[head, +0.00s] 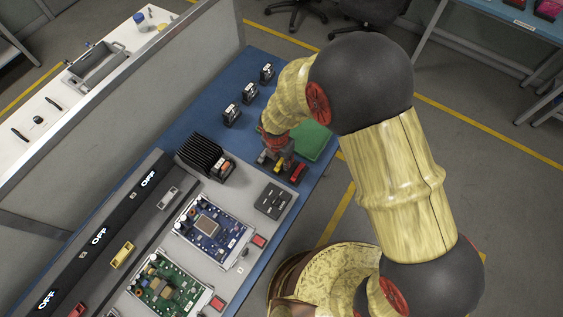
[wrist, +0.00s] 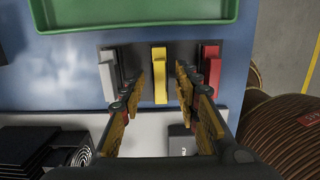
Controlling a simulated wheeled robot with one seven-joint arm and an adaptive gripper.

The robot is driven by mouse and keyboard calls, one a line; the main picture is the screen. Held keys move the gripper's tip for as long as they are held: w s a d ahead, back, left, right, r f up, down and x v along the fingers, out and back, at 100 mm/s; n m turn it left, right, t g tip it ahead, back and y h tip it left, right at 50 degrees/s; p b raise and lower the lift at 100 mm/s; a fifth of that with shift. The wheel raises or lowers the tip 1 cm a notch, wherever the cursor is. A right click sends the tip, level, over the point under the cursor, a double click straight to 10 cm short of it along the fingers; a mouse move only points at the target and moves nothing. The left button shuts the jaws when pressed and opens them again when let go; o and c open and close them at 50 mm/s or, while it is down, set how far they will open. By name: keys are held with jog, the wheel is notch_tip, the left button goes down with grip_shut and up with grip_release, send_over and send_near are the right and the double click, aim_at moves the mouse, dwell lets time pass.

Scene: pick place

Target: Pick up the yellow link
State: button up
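The yellow link (wrist: 159,76) stands in the middle slot of a dark holder (wrist: 136,57) in the wrist view, between a grey link (wrist: 108,78) and a red link (wrist: 209,70). My gripper (wrist: 157,84) is open, with one finger on each side of the yellow link and a visible gap on both sides. Nothing is held. In the head view my gripper (head: 277,150) is over the holder at the table's right part and hides much of it. The red link (head: 298,169) shows at the holder's right end there.
A green tray (head: 314,141) lies just beyond the holder. A black finned heat sink (head: 203,158) stands to the left, and a dark grey block (head: 273,201) is nearer. Circuit boards (head: 212,223) lie further along the bench. Bare blue table (head: 200,123) shows behind the heat sink.

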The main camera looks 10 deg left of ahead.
aim_at(282, 159)
jog(key=shift+c, duration=0.9)
grip_shut()
jog(key=shift+r, duration=0.1)
jog(key=shift+r, duration=0.5)
notch_tip(282, 159, up, 3)
jog(key=shift+f+p, duration=0.2)
jog(key=shift+p, duration=0.5)
jog(key=s+d+r+p, duration=0.3)
jog(key=s+d+r, duration=0.2)
jog(key=s+r, duration=0.5)
jog(key=s, duration=0.3)
jog(key=shift+p, duration=0.4)
jog(key=shift+r+p, duration=0.7)
jog(key=shift+p, duration=0.1)
